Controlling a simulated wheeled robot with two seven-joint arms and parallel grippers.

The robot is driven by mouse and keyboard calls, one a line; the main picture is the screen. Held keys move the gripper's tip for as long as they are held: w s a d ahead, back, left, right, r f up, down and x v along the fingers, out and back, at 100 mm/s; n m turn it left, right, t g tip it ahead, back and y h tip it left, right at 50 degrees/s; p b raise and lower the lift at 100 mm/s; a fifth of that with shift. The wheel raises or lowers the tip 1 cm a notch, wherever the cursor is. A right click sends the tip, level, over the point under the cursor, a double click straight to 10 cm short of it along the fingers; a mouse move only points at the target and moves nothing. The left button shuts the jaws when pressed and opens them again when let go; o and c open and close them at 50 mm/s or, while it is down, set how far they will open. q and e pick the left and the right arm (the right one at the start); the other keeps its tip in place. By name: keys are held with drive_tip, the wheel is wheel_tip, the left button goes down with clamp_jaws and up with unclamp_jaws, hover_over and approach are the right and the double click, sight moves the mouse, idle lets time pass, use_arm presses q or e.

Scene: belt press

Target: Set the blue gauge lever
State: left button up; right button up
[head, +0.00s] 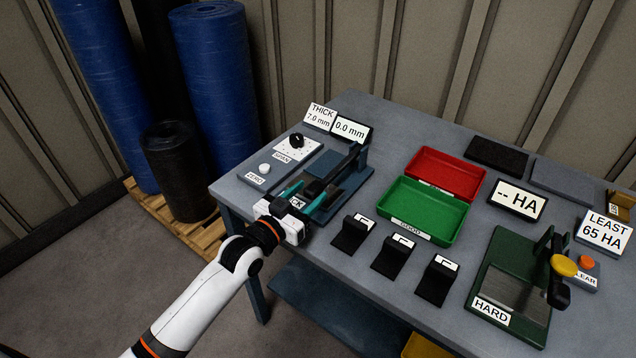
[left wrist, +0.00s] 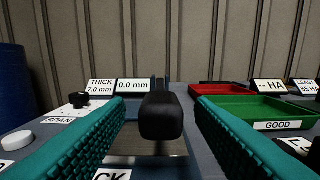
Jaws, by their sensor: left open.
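The blue gauge (head: 352,184) stands at the left part of the table, with a sign reading "THICK 7.0 mm" (head: 319,115) and a display reading "0.0 mm" (head: 351,129) behind it. Its dark lever (head: 343,163) reaches from the back post toward the front. In the left wrist view the lever's black handle end (left wrist: 163,117) lies between my teal fingers, with a gap on both sides. My left gripper (head: 306,197) is open at the front of the gauge and partly hides its label. My right gripper is not in view.
ZERO button (head: 264,169) and SPAN knob (head: 297,141) lie left of the gauge. Red (head: 446,172) and green (head: 423,207) trays, several black stands (head: 391,259) and the green HARD press (head: 513,282) stand to the right. Blue rolls (head: 222,80) stand on a pallet beyond the table's left side.

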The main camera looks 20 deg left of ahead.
sight(318, 185)
use_arm(q)
drive_tip(key=shift+x, duration=2.15)
drive_tip(key=shift+c, duration=0.3)
clamp_jaws()
